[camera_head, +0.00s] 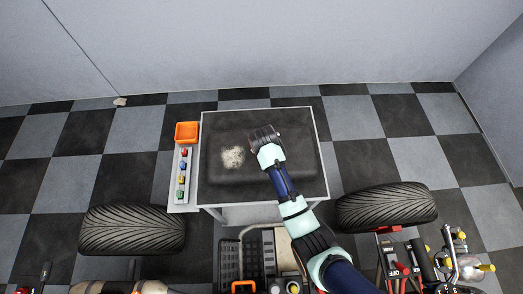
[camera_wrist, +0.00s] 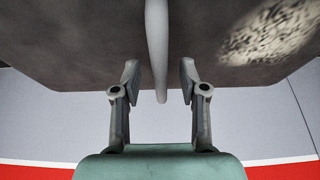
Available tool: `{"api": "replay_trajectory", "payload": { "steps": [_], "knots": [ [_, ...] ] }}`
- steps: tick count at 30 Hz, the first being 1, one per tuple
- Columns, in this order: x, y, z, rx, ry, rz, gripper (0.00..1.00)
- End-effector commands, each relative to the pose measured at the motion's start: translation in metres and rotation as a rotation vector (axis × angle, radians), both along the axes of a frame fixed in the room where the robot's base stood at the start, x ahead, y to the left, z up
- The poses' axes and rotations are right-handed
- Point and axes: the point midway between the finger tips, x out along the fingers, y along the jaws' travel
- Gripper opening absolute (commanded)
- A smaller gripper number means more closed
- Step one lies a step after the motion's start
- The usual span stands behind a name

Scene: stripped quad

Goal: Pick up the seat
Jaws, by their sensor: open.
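The seat (camera_head: 232,177) looks like a wide dark slab with rounded edges and a pale, mottled worn patch left of centre. It lies on a light-framed table in the head view. My gripper (camera_head: 263,138) is over its far middle part, right of the patch, and hides some of it. In the wrist view the seat (camera_wrist: 80,50) fills the top, with the patch at upper right. My gripper (camera_wrist: 159,82) is open there, its two fingers on either side of a pale narrow strip (camera_wrist: 157,45) at the seat. I cannot tell whether the fingers touch it.
The table (camera_head: 202,130) has a side shelf at left with an orange bin (camera_head: 187,132) and several small coloured items (camera_head: 182,175). The checkered floor behind the table is mostly clear up to the wall.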

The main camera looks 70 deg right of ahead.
Motion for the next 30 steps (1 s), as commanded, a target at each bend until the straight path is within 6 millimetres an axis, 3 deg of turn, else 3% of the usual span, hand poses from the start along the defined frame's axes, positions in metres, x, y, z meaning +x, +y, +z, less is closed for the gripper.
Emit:
{"api": "replay_trajectory", "payload": {
  "steps": [8, 16, 30],
  "knots": [
    [0.0016, -0.0027, -0.0073, -0.001, -0.001, 0.0, 0.43],
    [0.0015, -0.0026, -0.0071, -0.001, -0.001, 0.0, 0.01],
    [0.0026, -0.0037, -0.0045, -0.005, -0.004, 0.001, 0.0]
  ]
}}
